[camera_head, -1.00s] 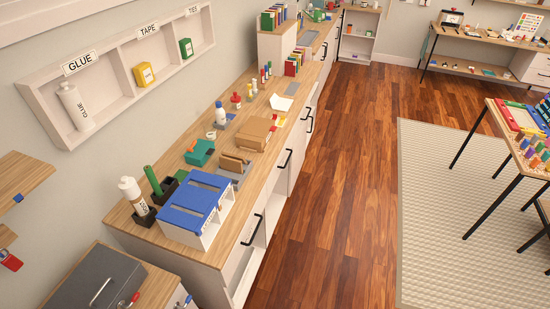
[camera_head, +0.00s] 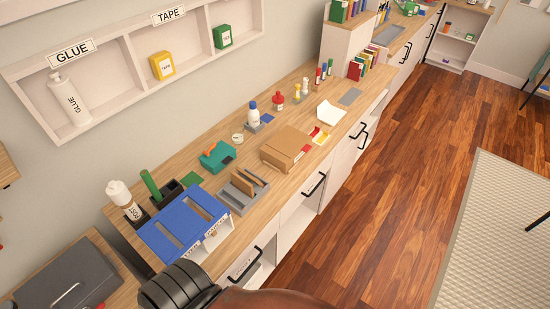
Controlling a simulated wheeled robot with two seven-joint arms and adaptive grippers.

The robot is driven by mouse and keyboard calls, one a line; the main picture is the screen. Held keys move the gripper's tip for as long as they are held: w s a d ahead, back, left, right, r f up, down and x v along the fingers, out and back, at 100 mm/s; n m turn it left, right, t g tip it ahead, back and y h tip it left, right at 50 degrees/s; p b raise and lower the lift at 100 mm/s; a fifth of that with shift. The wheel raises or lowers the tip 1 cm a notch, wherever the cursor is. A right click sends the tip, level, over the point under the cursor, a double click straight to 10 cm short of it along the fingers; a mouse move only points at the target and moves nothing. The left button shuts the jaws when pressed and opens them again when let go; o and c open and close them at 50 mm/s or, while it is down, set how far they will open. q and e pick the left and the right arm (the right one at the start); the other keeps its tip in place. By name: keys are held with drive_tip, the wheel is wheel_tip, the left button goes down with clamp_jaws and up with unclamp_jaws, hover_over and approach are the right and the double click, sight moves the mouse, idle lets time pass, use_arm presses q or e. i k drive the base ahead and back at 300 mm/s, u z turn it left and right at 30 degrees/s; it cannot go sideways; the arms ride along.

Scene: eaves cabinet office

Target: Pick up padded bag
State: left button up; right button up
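A tan, flat package (camera_head: 286,148) lies on the wooden counter, right of the teal tape dispenser; it may be the padded bag, but I cannot tell for certain. A grey holder (camera_head: 222,198) with upright brown pieces stands nearer to me. No gripper fingers show in the head view, so whether either gripper is open or shut cannot be seen.
A blue-topped white sorter (camera_head: 183,224), a white bottle (camera_head: 124,198) and a teal dispenser (camera_head: 217,156) crowd the near counter (camera_head: 205,185). Small bottles stand along the wall side. A wall shelf (camera_head: 115,75) holds glue and tape. The wooden floor (camera_head: 390,220) beside the cabinets is clear.

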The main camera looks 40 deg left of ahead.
sight(256, 181)
drive_tip(key=i, duration=0.9)
drive_tip(key=u, duration=2.25)
